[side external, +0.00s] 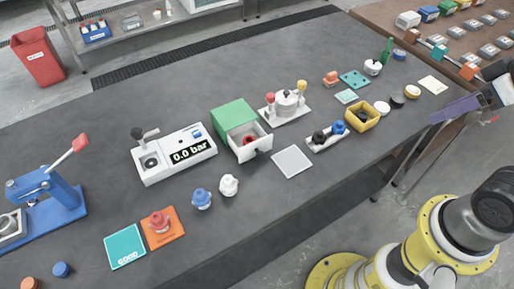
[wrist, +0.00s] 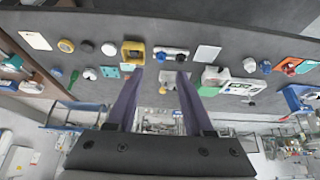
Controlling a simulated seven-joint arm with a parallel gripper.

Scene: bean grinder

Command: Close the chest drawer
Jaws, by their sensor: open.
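The green chest (side external: 234,114) stands in the middle of the dark table in the side view, its white drawer (side external: 254,152) pulled out toward the table's front edge. A red object lies in the drawer, and a dark knob is on its front. In the wrist view the chest (wrist: 208,90) is just right of the right finger, partly hidden, with the drawer (wrist: 211,73) above it. My gripper (side external: 434,117) is above the right end of the table, far from the chest. In the wrist view its purple fingers (wrist: 160,75) are spread apart and empty.
A white 0.0 bar device (side external: 174,153) stands left of the chest, and a white-based device (side external: 285,104) stands right of it. A flat light square (side external: 293,161) lies right of the drawer. White (side external: 228,185) and blue (side external: 201,198) pieces stand in front. A yellow box (side external: 363,117) is farther right.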

